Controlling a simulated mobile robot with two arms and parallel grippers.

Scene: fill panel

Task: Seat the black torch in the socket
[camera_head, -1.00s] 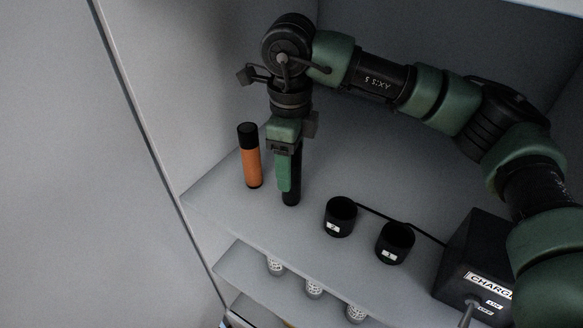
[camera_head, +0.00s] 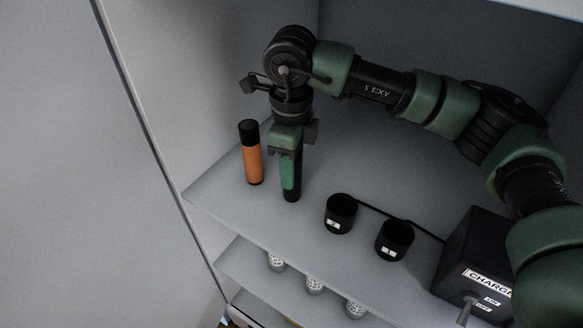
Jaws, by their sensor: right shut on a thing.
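The black torch (camera_head: 296,188) stands about upright on the upper shelf, its upper part hidden by the gripper. My right gripper (camera_head: 289,176) comes down from above and is shut on it. Two black cup-shaped sockets stand to the right of the torch: the socket labelled 2 (camera_head: 341,214) is nearer, and the socket labelled 1 (camera_head: 394,241) is farther right. Both look empty. The torch is apart from both sockets. My left gripper is not in view.
An orange torch with a black top (camera_head: 252,155) stands close left of my right gripper. A black charger box (camera_head: 474,262) sits at the right, with a cable to the sockets. The upper shelf (camera_head: 236,205) has free room at its front left. Several pale bulb-like things show below.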

